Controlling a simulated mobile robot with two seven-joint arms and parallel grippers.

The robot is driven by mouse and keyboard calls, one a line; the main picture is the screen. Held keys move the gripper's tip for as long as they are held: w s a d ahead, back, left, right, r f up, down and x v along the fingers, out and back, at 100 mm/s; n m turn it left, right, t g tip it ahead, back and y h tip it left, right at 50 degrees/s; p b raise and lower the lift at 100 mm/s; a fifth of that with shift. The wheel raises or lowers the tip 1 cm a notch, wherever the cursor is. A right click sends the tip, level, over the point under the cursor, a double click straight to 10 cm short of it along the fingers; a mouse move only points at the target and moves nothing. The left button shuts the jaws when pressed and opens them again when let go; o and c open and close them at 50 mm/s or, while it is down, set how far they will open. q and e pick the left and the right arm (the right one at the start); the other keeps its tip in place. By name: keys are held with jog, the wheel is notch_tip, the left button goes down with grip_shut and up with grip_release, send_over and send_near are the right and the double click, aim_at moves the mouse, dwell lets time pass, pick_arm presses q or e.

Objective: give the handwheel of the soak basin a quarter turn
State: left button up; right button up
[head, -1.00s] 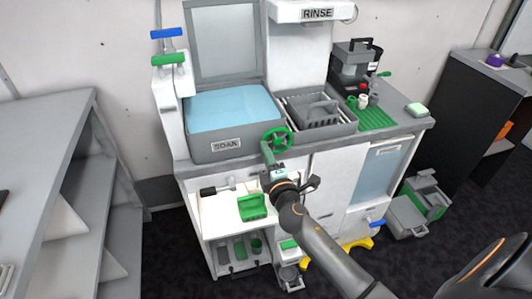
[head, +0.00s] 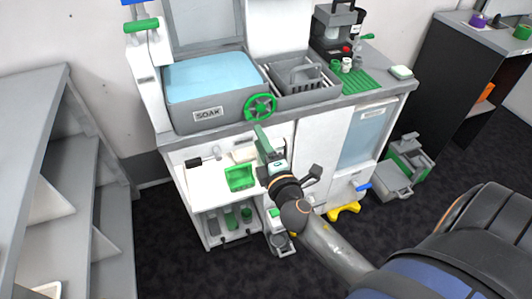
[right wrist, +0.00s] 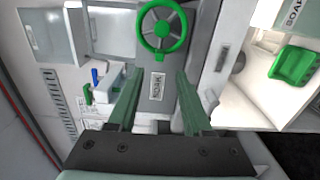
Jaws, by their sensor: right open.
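The soak basin (head: 170,117) is a grey tub with blue liquid and a SOAK label, set in the counter at the left. Its green spoked handwheel (head: 260,107) stands at the basin's front right corner. In the right wrist view the handwheel (right wrist: 162,29) is at the top centre, beyond the fingertips. My right gripper (head: 263,135) is just below the handwheel in the head view, apart from it. In the right wrist view its two green fingers (right wrist: 159,78) are spread, with nothing held between them. My left gripper is not in view.
A grey rack basin (head: 300,84) sits right of the wheel, with a green mat (head: 360,82) and small cups beyond. Below the counter is an open shelf with a green caddy (head: 240,177). Grey shelving (head: 75,150) stands at the left.

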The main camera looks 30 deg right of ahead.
jog(key=shift+b+v, duration=0.35)
jog(key=shift+v, duration=1.75)
